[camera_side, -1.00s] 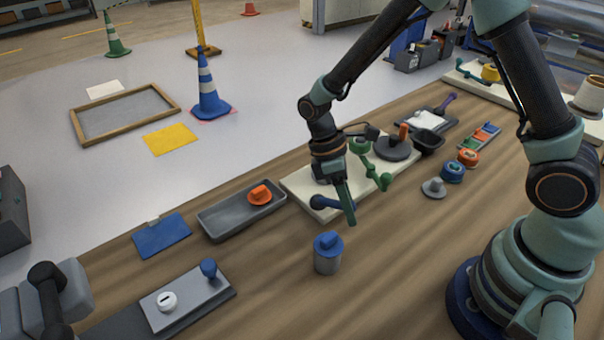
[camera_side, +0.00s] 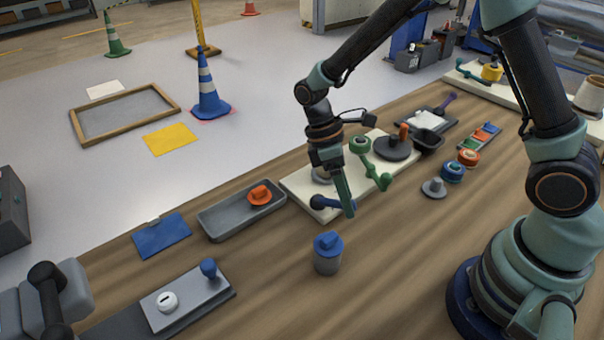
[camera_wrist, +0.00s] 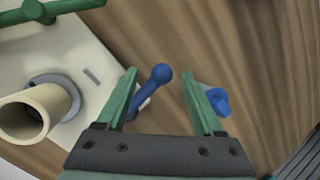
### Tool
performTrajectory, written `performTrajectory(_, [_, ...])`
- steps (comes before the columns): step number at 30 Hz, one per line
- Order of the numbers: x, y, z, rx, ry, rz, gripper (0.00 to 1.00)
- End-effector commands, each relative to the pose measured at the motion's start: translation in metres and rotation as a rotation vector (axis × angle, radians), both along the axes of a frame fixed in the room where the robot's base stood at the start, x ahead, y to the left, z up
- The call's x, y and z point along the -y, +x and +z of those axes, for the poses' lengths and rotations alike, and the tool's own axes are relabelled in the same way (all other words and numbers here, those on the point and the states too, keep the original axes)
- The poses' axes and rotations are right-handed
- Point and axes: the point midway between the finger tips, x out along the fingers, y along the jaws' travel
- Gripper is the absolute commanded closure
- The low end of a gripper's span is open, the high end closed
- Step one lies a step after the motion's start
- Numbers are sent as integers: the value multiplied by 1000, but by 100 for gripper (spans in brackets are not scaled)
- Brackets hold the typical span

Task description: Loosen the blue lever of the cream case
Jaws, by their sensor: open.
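The cream case (camera_side: 298,184) lies on the wooden bench as a flat pale plate; part of it shows at the left of the wrist view (camera_wrist: 82,50). Its blue lever (camera_side: 318,202) is at the near end, with a round knob. In the wrist view the blue lever (camera_wrist: 159,76) slants between my two green fingers, its knob near the fingertips, with space on both sides. My gripper (camera_wrist: 160,74) is open and points down over that end of the case. In the side view my gripper (camera_side: 348,211) partly hides the lever; contact cannot be told.
A green lever (camera_side: 371,170) and a dark round disc (camera_side: 397,148) sit farther along the case. A blue-topped grey cylinder (camera_side: 328,254) stands on the bench near my gripper. A grey tray (camera_side: 222,221) with an orange part lies to the left.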

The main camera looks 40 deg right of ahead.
Motion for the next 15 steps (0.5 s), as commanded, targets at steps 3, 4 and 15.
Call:
performTrajectory(3, [-2,12,23,8,1,0,31])
performTrajectory(4, [-3,14,29,8,1,0,31])
performTrajectory(15, [-8,37,81,5,1,1,31])
